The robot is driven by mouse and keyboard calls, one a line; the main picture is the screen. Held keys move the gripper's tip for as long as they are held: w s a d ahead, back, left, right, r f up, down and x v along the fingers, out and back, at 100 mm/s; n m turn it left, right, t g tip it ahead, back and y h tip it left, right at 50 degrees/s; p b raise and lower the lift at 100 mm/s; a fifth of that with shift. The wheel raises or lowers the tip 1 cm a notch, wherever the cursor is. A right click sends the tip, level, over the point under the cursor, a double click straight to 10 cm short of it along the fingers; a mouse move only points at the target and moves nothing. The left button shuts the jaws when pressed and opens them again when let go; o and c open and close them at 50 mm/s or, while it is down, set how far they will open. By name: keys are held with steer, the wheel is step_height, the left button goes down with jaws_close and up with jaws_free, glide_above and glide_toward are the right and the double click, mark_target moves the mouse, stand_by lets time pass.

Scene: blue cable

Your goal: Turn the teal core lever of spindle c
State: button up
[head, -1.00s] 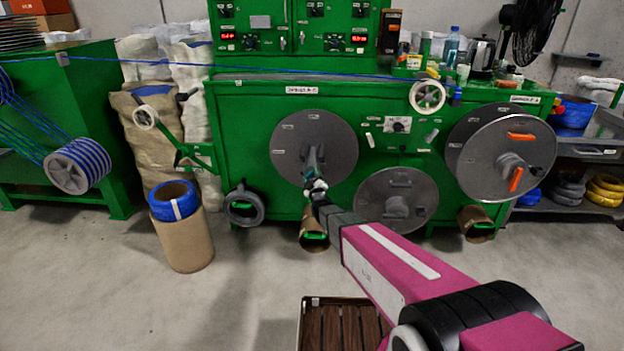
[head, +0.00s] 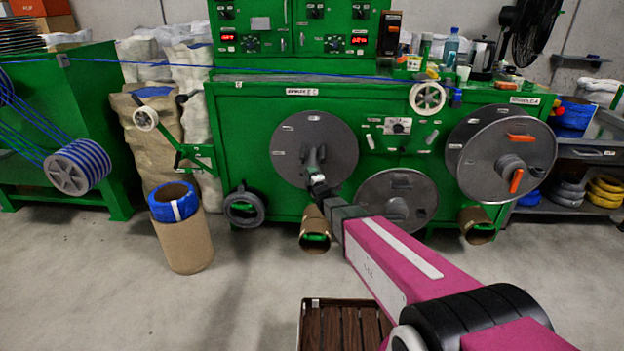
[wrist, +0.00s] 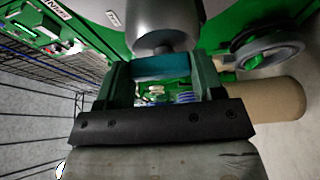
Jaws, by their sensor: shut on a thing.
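The large grey disc (head: 290,150) on the left of the green machine front has a hub at its middle. In the wrist view, the teal lever (wrist: 160,66) lies crosswise just below a rounded grey hub (wrist: 155,28). My gripper (wrist: 160,78) has one dark green finger at each end of the teal lever and is shut on it. The lever is hidden in the head view.
A second grey disc (head: 370,190) sits close to the right of my gripper, and a larger reel (head: 480,155) with orange handles is further right. A cardboard tube (head: 313,230) sticks out below. A cardboard drum (head: 185,245) with blue coil stands left on open floor.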

steer(key=shift+n, duration=0.3)
steer(key=o, duration=0.9)
steer(key=shift+s, duration=0.1)
steer(key=v, duration=1)
steer(key=shift+s+r, duration=0.1)
steer(key=shift+s, duration=0.25)
steer(key=shift+d+h, duration=0.1)
steer(key=shift+h, duration=0.2)
